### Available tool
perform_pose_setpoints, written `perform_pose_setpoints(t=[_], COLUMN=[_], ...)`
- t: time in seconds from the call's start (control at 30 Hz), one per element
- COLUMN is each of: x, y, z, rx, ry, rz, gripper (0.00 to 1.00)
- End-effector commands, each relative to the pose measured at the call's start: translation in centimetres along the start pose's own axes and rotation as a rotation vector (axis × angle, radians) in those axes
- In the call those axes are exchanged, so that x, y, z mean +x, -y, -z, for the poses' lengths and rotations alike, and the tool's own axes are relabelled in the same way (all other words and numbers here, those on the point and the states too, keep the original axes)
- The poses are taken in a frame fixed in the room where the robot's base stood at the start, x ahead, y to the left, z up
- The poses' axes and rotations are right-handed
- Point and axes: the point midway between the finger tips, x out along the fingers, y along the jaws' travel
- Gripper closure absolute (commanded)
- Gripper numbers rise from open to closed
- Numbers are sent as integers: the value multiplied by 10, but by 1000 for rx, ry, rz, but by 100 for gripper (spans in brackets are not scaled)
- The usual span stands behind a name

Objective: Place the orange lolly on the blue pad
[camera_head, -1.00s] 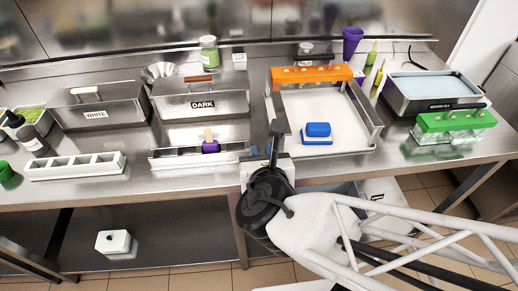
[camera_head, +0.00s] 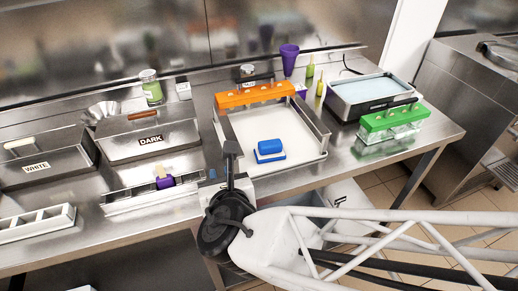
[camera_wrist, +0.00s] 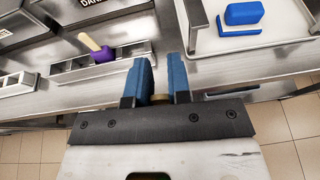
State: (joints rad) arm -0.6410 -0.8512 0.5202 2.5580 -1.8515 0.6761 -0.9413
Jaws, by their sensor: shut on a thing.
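My gripper (camera_wrist: 158,75) points over the front of the steel counter, between the narrow rack and the white tray. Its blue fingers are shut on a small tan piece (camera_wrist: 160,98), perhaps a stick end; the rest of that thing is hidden. In the head view my arm mostly covers the fingers. A blue block with a white layer and blue base (camera_head: 270,151) lies in the tray, right of my gripper; it also shows in the wrist view (camera_wrist: 243,15). It may be the blue pad. I cannot make out an orange lolly.
The white tray (camera_head: 300,157) has raised walls and an orange mould (camera_head: 255,94) across its back. A purple lolly (camera_head: 165,182) leans in the narrow rack at left. A green mould (camera_head: 393,118) and water basin (camera_head: 371,88) stand right. The tray floor around the blue block is clear.

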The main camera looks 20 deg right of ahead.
Motion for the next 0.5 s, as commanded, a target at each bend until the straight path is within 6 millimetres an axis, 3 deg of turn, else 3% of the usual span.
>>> perform_pose_setpoints(t=[0.5], x=[14], y=[70], z=[-30], rx=[111], ry=[13], rz=[292], gripper=[100])
